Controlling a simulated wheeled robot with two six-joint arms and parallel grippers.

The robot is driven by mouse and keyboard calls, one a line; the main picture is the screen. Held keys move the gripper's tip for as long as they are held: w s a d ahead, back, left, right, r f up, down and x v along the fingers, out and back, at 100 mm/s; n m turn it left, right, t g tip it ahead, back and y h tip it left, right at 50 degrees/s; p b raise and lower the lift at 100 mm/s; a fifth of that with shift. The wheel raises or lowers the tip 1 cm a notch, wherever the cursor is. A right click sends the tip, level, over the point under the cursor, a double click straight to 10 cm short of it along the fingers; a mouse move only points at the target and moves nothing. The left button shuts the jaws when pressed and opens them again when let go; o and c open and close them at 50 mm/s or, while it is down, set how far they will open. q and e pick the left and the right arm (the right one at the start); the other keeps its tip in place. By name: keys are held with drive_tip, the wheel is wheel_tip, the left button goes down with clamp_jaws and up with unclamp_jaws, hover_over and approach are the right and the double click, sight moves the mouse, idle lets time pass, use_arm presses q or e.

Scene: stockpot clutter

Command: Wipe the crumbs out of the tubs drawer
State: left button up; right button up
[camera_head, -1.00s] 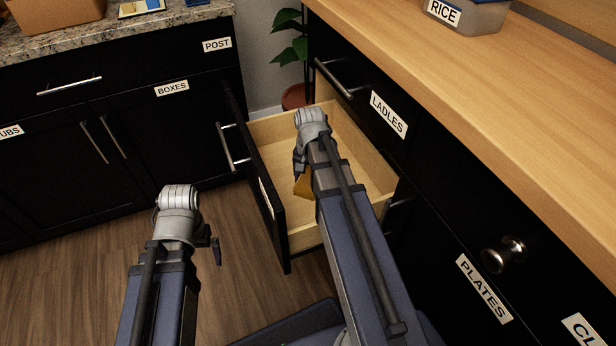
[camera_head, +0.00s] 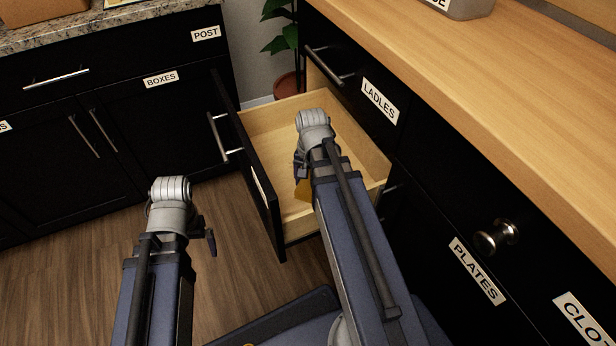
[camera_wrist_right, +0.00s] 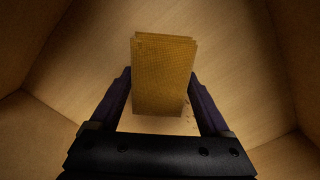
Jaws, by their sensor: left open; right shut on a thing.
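An open drawer with pale wooden inside walls and a black front (camera_head: 255,180) stands out of the right-hand cabinet; the label on its front cannot be read from here. My right gripper (camera_head: 301,178) reaches down into it and is shut on a yellow-brown sponge or folded cloth (camera_wrist_right: 163,75). The cloth also shows as a yellow patch below the wrist in the head view (camera_head: 303,190). A few small dark crumbs (camera_wrist_right: 187,112) lie on the drawer floor beside the cloth in the right wrist view. My left gripper (camera_head: 211,243) is open and empty, left of the drawer above the floor.
A wooden counter (camera_head: 480,90) runs above the right-hand cabinet, with a container (camera_head: 465,8) at its back. Drawers labelled LADLES (camera_head: 379,101) and PLATES (camera_head: 474,270) are closed. A potted plant (camera_head: 288,85) stands behind the open drawer. Wooden floor (camera_head: 70,270) is clear at left.

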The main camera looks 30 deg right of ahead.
drive_tip(key=shift+s, duration=0.4)
drive_tip(key=shift+r, duration=0.1)
drive_tip(key=shift+w+d, duration=0.1)
drive_tip(key=shift+w, duration=1.75)
drive_tip(key=shift+w, duration=0.1)
drive_tip(key=shift+w+d, duration=0.1)
drive_tip(key=shift+w, duration=1.5)
drive_tip(key=shift+w, duration=0.1)
drive_tip(key=shift+w+d, duration=0.1)
drive_tip(key=shift+w, duration=1.6)
